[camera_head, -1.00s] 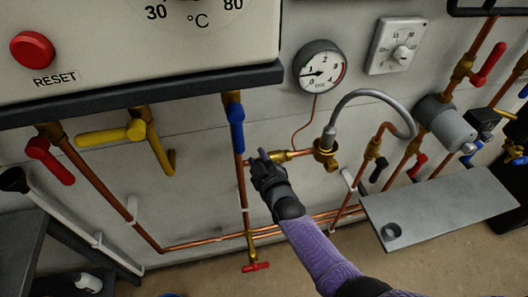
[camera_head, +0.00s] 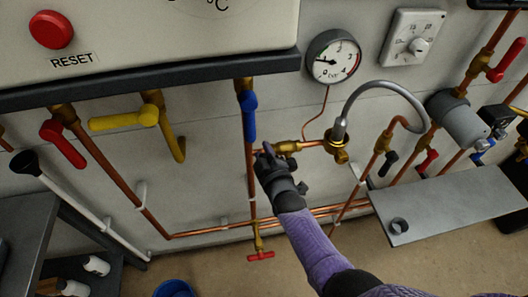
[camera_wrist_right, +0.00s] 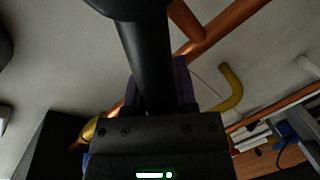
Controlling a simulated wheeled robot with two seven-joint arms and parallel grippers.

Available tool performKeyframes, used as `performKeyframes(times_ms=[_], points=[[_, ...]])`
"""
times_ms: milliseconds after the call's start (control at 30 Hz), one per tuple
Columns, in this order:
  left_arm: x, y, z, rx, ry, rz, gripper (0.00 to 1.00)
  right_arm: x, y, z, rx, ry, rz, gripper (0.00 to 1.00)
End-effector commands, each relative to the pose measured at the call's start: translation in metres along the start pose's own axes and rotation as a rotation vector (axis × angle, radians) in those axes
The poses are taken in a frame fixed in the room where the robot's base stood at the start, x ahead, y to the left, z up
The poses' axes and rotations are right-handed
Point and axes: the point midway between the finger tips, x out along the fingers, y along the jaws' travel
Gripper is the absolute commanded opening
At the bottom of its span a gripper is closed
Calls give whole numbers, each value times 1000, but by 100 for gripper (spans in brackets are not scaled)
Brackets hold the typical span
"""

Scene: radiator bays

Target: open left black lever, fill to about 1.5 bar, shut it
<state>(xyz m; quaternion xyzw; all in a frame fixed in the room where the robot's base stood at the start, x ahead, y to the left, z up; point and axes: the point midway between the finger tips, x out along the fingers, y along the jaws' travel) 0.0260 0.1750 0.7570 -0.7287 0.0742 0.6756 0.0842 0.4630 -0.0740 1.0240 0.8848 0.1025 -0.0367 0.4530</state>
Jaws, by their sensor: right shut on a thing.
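The left black lever fills the middle of the right wrist view as a dark bar (camera_wrist_right: 145,60) between my fingers. In the head view my right gripper (camera_head: 265,160) is shut on it beside the brass valve (camera_head: 288,147), left of the grey hose, and hides most of it. My right arm in its purple sleeve reaches up from the bottom right. The round pressure gauge (camera_head: 333,57) hangs above; its needle points left, near the 1 mark, but the exact value is too small to read. My left gripper is not in view.
A grey braided hose (camera_head: 380,88) arches right of the valve. Blue (camera_head: 249,115), yellow (camera_head: 125,119) and red (camera_head: 63,144) levers hang below the boiler edge. A second black lever (camera_head: 388,164) and a grey shelf (camera_head: 455,203) are to the right.

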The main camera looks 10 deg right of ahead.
Motion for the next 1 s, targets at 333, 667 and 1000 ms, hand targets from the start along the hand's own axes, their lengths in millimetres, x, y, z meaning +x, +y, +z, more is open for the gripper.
performKeyframes(times_ms=[333, 667, 1000], points=[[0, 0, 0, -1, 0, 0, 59, 0, 0, 0, 2, -1, -1, 70], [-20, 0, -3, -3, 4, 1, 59, -32, 3, -2, 1, -2, -3, 70], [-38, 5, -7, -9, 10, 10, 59, -96, 0, 0, 1, -1, -2, 70]])
